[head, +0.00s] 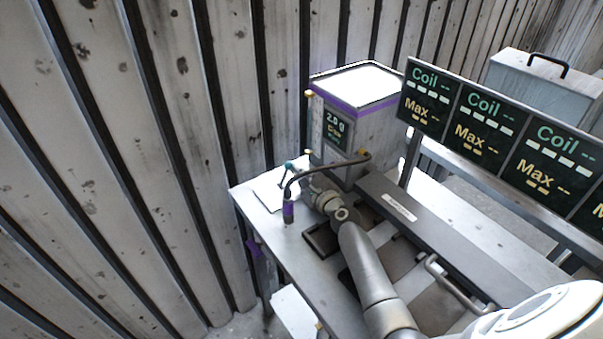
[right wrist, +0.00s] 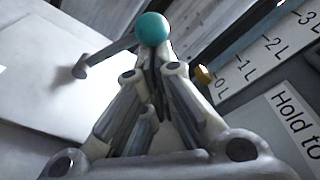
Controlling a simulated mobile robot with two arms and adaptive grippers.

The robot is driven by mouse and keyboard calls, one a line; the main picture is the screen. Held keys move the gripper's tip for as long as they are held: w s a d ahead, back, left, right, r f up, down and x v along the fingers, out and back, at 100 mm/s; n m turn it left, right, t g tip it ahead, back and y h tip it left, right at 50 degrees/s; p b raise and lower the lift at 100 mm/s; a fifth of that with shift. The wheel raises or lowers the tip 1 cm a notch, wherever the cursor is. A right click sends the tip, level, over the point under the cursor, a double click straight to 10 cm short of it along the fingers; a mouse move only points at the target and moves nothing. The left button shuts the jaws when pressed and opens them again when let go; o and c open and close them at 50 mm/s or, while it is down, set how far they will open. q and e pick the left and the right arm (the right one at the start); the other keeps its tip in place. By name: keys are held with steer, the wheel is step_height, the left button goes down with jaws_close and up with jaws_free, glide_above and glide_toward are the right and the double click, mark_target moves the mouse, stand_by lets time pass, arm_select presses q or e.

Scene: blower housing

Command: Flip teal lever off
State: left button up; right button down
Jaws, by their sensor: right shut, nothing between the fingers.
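The teal lever has a round teal knob (right wrist: 152,28) on a grey rod (right wrist: 105,53), which slants down to a small foot on a pale plate at the left of the right wrist view. In the head view the lever (head: 287,168) is small, by the pale plate at the table's far left corner. My right gripper (right wrist: 156,65) is shut and empty, its fingertips right at the knob and partly overlapping it. I cannot tell whether they touch. In the head view the right gripper (head: 306,182) is small beside the lever. My left gripper is not in view.
A grey box (head: 345,135) with a purple band and a display stands behind the lever. A dark hose arches from it to a purple-handled nozzle (head: 288,211) near the gripper. Dark Coil/Max panels (head: 480,126) stand at right. The table's left edge (head: 258,232) is close.

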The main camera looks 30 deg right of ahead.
steer(key=shift+a+r+n, duration=0.4)
steer(key=shift+r+n, duration=0.1)
steer(key=shift+n, duration=0.2)
steer(key=shift+s+a+r+p, duration=0.1)
steer(key=shift+a+r+p, duration=0.35)
steer(key=shift+p, duration=0.2)
steer(key=shift+a, duration=0.2)
